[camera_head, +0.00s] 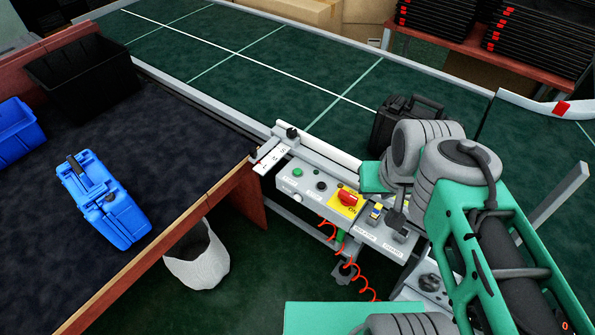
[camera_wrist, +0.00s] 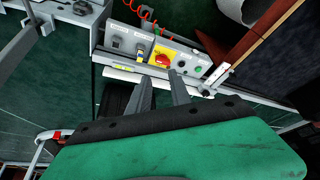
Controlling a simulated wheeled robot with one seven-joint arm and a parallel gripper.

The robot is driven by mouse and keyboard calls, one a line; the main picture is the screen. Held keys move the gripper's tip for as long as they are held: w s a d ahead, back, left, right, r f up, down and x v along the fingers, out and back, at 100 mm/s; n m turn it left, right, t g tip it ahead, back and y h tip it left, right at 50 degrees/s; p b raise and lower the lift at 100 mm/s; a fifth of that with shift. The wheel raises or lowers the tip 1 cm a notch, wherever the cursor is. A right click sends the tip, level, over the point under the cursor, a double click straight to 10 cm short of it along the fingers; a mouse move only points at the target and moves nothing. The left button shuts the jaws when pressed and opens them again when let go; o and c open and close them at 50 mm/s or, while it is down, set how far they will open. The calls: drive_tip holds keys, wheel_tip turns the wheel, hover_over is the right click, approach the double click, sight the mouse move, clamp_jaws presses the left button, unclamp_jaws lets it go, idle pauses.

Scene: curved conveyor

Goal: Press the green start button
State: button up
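The green start button (camera_head: 297,172) sits at the left end of a grey control panel (camera_head: 310,195) in the head view. In the wrist view the green button (camera_wrist: 198,69) is near the panel's right end. A black button (camera_head: 321,185) and a red mushroom button on a yellow plate (camera_head: 347,198) are beside it. My gripper (camera_wrist: 160,77) is open and empty, with a gap between its two dark fingers. In the wrist view its fingertips point at the panel near the red button, to the left of the green one. The arm partly hides the gripper in the head view.
A green conveyor (camera_head: 270,60) runs behind the panel, with a black case (camera_head: 395,120) on it. A dark table (camera_head: 130,170) at left holds a blue case (camera_head: 103,200) and a black crate (camera_head: 82,75). A white bin (camera_head: 200,262) stands below. Red coiled cable (camera_head: 352,268) hangs from the panel.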

clamp_jaws()
idle(0.6)
